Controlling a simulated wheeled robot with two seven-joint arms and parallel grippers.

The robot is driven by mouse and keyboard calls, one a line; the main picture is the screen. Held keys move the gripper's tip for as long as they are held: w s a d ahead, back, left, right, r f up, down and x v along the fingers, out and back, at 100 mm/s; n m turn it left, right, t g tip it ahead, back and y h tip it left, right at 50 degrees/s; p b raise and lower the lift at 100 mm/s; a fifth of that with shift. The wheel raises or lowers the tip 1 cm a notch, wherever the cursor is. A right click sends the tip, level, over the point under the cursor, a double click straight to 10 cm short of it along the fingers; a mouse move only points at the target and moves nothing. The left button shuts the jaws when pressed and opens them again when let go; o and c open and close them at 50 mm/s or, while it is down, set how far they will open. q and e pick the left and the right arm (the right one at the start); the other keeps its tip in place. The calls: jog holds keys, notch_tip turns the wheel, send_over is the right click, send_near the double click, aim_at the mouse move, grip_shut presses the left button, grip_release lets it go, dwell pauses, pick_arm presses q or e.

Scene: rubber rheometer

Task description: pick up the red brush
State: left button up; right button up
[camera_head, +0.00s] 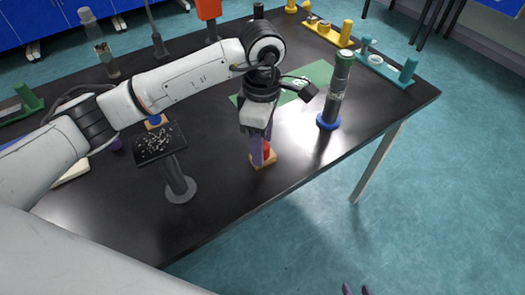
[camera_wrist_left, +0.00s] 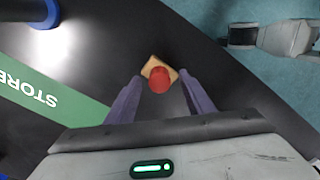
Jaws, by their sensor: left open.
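The red brush has a red upper part (camera_head: 266,150) on a tan block-like base (camera_head: 263,161), and it stands on the black table near the front edge. In the left wrist view the brush (camera_wrist_left: 159,80) lies between and just beyond the fingertips. My left gripper (camera_head: 262,150) points down over the brush, its purple fingers open around the red part. I cannot tell whether they touch it.
A dark tray of pale bits on a post (camera_head: 158,144) stands left of the brush. A grey-green cylinder with a blue base (camera_head: 337,90) stands right, near a green mat (camera_head: 318,72). Yellow (camera_head: 328,32) and teal (camera_head: 386,68) holders line the far right edge.

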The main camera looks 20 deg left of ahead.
pick_arm(q)
jog(key=shift+f, duration=0.5)
jog(key=c, duration=1.2)
jog(key=shift+o, duration=0.2)
notch_tip(320, 180, up, 9)
jog(key=shift+w+r+b, duration=0.1)
jog(key=shift+b, duration=0.35)
jog(key=shift+r, duration=0.45)
